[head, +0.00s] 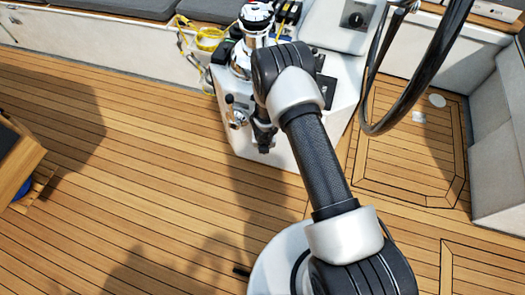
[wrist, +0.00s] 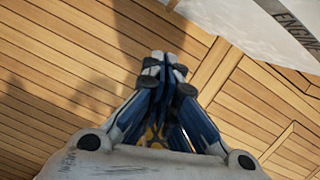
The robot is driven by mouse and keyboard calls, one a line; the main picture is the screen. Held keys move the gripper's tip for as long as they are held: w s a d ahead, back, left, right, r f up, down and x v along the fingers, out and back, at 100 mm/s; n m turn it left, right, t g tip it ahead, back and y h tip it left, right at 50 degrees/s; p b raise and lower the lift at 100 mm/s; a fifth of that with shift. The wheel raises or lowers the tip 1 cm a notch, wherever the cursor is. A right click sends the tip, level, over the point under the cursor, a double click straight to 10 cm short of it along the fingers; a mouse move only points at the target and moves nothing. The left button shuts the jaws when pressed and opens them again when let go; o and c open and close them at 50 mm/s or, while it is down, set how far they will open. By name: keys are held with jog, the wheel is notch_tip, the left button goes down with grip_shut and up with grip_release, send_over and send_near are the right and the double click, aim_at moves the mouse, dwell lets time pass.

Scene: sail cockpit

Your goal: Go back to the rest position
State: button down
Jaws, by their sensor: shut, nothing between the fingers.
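My gripper (wrist: 163,68) shows in the wrist view with its fingers together, shut and empty. It points down over the teak deck (wrist: 60,60), with nothing held. In the head view my arm reaches from the bottom right up toward the white console. My gripper (head: 264,142) hangs there in front of the console's face, small and partly hidden by the wrist. I cannot tell the exact gap between it and the console.
A wooden table edge (head: 18,160) is at the left. The deck at left centre is clear.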

jog(key=p+v, duration=0.1)
jog(key=v, duration=0.4)
jog(key=shift+r, duration=0.15)
jog(key=shift+a, duration=0.1)
jog(key=w+a+r+n+t+y, duration=0.15)
jog(key=r+n, duration=0.25)
jog(key=r, duration=0.4)
jog(key=w+a+r+n+y, duration=0.1)
jog(key=w+r+n, duration=0.15)
jog(key=r, duration=0.45)
jog(key=s+r+n+y, duration=0.1)
jog(key=s+r+n, duration=0.3)
jog(key=r, duration=0.5)
jog(key=s+r+n+y, duration=0.1)
jog(key=r+n, duration=0.6)
jog(key=r, duration=0.2)
jog(key=s+d+r+n+h, duration=0.1)
jog(key=s+d+r+n, duration=0.2)
jog(key=s+n, duration=0.3)
jog(key=s+d+r+n+h, duration=0.1)
jog(key=s+d+r+n, duration=0.3)
jog(key=s+n, duration=0.3)
jog(key=s+d+r+n+h, duration=0.2)
jog(key=s+d+r+n, duration=0.2)
jog(key=s, duration=1)
notch_tip(320, 180, up, 2)
jog(key=n, duration=0.3)
jog(key=shift+d, duration=0.25)
jog(key=shift+r, duration=0.1)
